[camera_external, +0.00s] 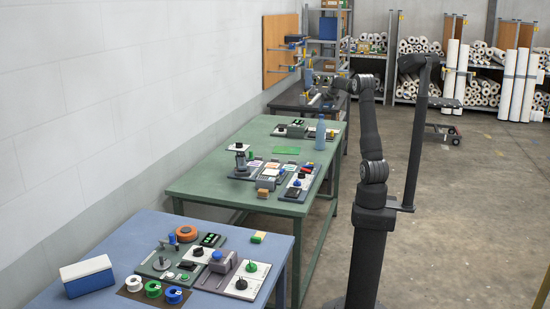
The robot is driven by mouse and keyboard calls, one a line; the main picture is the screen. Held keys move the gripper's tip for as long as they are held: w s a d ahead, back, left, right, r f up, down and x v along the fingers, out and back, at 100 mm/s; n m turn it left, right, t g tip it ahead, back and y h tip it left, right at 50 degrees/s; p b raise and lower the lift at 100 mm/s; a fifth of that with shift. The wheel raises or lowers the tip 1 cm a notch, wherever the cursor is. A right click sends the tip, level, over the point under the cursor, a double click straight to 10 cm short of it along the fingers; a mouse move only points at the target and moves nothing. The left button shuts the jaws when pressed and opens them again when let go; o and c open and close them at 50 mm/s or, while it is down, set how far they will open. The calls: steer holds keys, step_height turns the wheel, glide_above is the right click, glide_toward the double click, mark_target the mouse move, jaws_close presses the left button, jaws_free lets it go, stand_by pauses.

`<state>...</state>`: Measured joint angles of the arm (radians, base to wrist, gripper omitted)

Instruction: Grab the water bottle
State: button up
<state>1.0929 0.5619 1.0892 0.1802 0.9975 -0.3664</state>
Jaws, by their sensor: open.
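The water bottle (320,133) is light blue and stands upright near the right edge of the green table (222,182). My gripper (327,97) is at the end of my dark arm, above the bottle in the picture and apart from it. It is open. It is small and dark against the dark table behind, so its fingers are hard to make out.
Several devices and panels (270,172) lie on the green table, left of and nearer than the bottle. A green sheet (285,150) lies beside it. A blue table (215,225) with spools is in front. Shelves of white rolls (480,75) stand at the back.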

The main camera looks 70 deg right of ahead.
mark_target(321, 118)
steer(key=x, duration=1)
jaws_close()
